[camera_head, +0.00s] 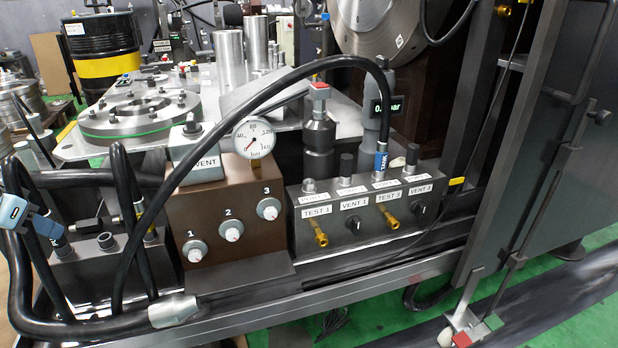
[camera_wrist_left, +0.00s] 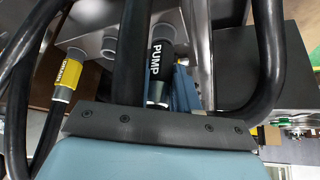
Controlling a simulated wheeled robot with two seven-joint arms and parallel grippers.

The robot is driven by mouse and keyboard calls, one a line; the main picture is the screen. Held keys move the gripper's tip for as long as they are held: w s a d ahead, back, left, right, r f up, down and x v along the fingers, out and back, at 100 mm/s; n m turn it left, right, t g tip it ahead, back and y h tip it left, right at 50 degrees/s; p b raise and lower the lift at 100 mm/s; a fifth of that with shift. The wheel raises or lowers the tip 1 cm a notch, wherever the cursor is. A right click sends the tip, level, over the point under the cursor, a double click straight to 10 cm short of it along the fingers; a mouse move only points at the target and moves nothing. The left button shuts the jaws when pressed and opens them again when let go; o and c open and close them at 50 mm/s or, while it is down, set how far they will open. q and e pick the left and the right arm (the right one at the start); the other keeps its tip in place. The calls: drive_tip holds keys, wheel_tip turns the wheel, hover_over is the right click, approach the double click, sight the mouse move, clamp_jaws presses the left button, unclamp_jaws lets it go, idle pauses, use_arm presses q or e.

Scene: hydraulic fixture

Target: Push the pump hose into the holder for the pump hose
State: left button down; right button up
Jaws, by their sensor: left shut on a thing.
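The pump hose (camera_wrist_left: 155,62) is black with a white PUMP label in the left wrist view. My left gripper (camera_head: 47,226), blue-grey, is at the left edge of the head view and is shut on the hose near its end; a blue finger shows beside the label in the wrist view. The grey holder block (camera_head: 92,268) stands at lower left, with the gripper just above its left side. A hose with a yellow label (camera_head: 150,234) stands at the block's right side. Whether the pump hose end touches its socket is hidden. My right gripper is not in view.
The brown valve block (camera_head: 228,205) with a gauge (camera_head: 254,138) stands right of the holder. A long black hose arches over it to the blue TANK connector (camera_head: 381,160) on the grey test block (camera_head: 365,210). A thick hose with a metal fitting (camera_head: 174,311) runs along the front.

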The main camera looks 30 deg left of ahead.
use_arm(q)
drive_tip(key=shift+f, duration=0.2)
idle(0.7)
drive_tip(key=c, duration=0.8)
unclamp_jaws()
